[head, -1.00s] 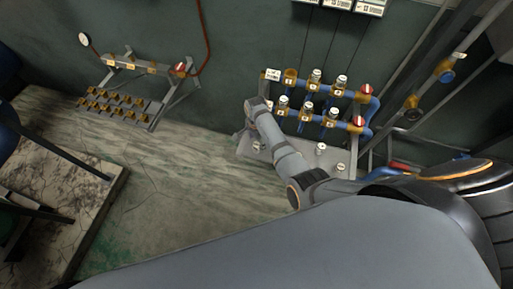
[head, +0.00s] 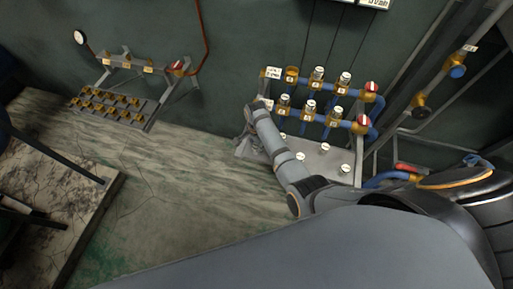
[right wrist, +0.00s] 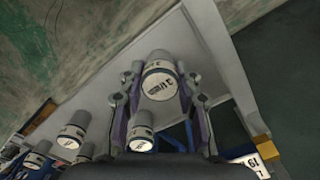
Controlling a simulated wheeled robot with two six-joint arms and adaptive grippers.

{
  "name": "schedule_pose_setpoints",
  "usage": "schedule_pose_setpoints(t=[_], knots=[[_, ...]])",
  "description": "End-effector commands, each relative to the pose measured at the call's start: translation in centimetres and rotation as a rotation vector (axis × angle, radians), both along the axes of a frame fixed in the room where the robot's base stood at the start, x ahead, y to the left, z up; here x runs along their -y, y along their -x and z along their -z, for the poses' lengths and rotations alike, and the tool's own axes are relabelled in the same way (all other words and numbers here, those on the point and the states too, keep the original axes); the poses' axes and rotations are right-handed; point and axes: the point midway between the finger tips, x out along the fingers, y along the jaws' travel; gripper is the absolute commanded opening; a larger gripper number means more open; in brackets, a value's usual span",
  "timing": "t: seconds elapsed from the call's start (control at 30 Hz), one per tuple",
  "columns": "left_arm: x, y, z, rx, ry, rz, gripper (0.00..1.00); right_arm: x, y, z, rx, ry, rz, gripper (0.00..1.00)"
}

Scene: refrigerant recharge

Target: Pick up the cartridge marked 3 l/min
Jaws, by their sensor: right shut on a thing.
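In the right wrist view a grey cartridge (right wrist: 158,78) with a white printed label stands between the fingers of my right gripper (right wrist: 160,100). The label seems to show a 3, but the small print is hard to read. The fingers are shut on its sides, above or on a pale grey shelf. In the head view my right gripper (head: 250,136) is at the left end of the shelf (head: 318,166); the held cartridge is hardly distinguishable there. My left gripper is not in view.
More white-labelled cartridges stand nearby on the shelf, such as one close below the gripper (right wrist: 142,132) and another (right wrist: 72,136). Blue pipe rows with fittings (head: 335,120) rise behind. A rack with brass sockets (head: 110,105) stands far left; open floor lies between.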

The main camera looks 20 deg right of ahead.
Motion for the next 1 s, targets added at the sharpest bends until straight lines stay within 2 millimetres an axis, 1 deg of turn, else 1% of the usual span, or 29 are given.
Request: schedule_pose_setpoints(t=[0.23, 0.33, 0.47, 0.57, 0.67, 0.7, 0.73, 0.87, 0.9, 1.0], knots=[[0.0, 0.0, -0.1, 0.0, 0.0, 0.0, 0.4, 0.0, 0.0, 0.0, 0.0, -0.001, 0.0, 0.0], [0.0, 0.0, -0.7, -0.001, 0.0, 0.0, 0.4, 0.0, 0.0, -0.6, 0.0, -0.001, 0.0, 0.0], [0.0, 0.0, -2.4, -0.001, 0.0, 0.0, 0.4, 0.0, 0.0, -2.3, 0.0, 0.0, 0.0, 0.0], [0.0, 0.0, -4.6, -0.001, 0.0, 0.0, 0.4, 0.0, 0.0, -4.5, 0.0, 0.0, 0.0, 0.0], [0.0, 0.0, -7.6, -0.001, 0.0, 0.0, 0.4, 0.4, 1.5, -6.2, -0.002, 0.0, 0.001, 0.0], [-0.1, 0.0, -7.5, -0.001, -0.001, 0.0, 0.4, 0.5, 2.1, -6.2, 0.0, -0.001, 0.001, 0.0], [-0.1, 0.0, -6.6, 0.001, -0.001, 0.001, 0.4, 0.6, 2.5, -6.1, 0.002, -0.001, 0.001, 0.0], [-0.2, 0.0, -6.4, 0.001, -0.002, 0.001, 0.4, 1.1, 4.5, -8.5, 0.003, 0.0, 0.002, 0.0], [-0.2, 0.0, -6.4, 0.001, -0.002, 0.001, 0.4, 1.3, 5.3, -9.3, 0.002, 0.0, 0.002, 0.0], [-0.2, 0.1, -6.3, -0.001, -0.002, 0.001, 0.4, 1.9, 8.0, -10.2, -0.002, 0.0, 0.002, 0.0]])
